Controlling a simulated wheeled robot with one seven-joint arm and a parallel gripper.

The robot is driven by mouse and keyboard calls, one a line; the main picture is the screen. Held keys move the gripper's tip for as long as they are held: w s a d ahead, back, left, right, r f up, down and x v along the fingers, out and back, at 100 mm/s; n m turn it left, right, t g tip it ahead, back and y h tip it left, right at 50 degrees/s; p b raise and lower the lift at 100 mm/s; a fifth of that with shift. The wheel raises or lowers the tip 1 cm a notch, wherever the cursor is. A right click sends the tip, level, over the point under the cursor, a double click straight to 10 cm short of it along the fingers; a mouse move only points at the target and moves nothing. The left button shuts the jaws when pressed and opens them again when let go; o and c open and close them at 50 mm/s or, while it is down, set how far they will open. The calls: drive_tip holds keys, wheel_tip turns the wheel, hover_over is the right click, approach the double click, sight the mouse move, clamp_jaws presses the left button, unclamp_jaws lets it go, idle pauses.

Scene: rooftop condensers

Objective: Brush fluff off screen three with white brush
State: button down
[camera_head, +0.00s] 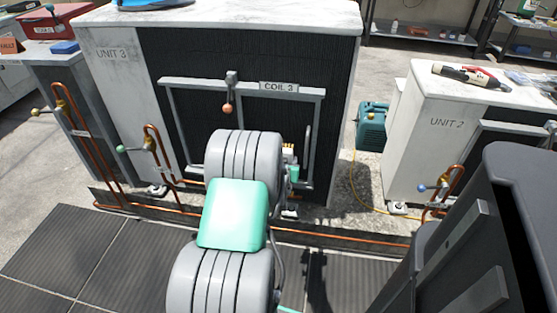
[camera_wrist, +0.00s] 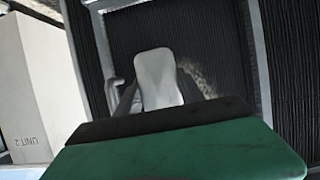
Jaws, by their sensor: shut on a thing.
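Screen three is the dark ribbed coil face (camera_head: 262,55) of the cabinet marked UNIT 3, with a COIL 3 label on its grey frame. In the wrist view the dark ribbed screen (camera_wrist: 215,35) fills the middle behind my gripper. My gripper (camera_wrist: 157,92) is shut on the white brush (camera_wrist: 158,72), whose pale rounded body stands up between the fingers. Pale grey fluff (camera_wrist: 204,80) shows on the screen just right of the brush. Whether the bristles touch the screen is hidden. In the head view my arm hides the gripper, the brush and the fluff.
A grey frame with an orange-knobbed latch (camera_head: 228,107) crosses the coil face. Copper pipes (camera_head: 155,150) with valve knobs run at its left and along the base. The UNIT 2 cabinet (camera_head: 440,135) stands right, with a teal machine (camera_head: 372,125) and yellow hose between.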

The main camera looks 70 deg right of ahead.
sight(286, 154)
drive_tip(key=shift+s, duration=0.2)
drive_tip(key=shift+d+r+p, duration=0.15)
drive_tip(key=shift+r+p, duration=0.55)
drive_tip(key=shift+r, duration=0.5)
drive_tip(key=shift+w+a+b, duration=1)
drive_tip(key=shift+w+b, duration=1.55)
drive_tip(key=shift+w, duration=3.5)
drive_tip(key=shift+s+d+r+p, duration=0.3)
drive_tip(key=shift+s+p, duration=0.15)
drive_tip(key=shift+s, duration=1.55)
drive_tip(key=shift+s+d+r+p, duration=0.25)
drive_tip(key=shift+s+r+p, duration=0.15)
drive_tip(key=shift+s, duration=1.65)
drive_tip(key=shift+s+d+r+p, duration=0.25)
drive_tip(key=shift+s+p, duration=0.2)
drive_tip(key=shift+s, duration=1.55)
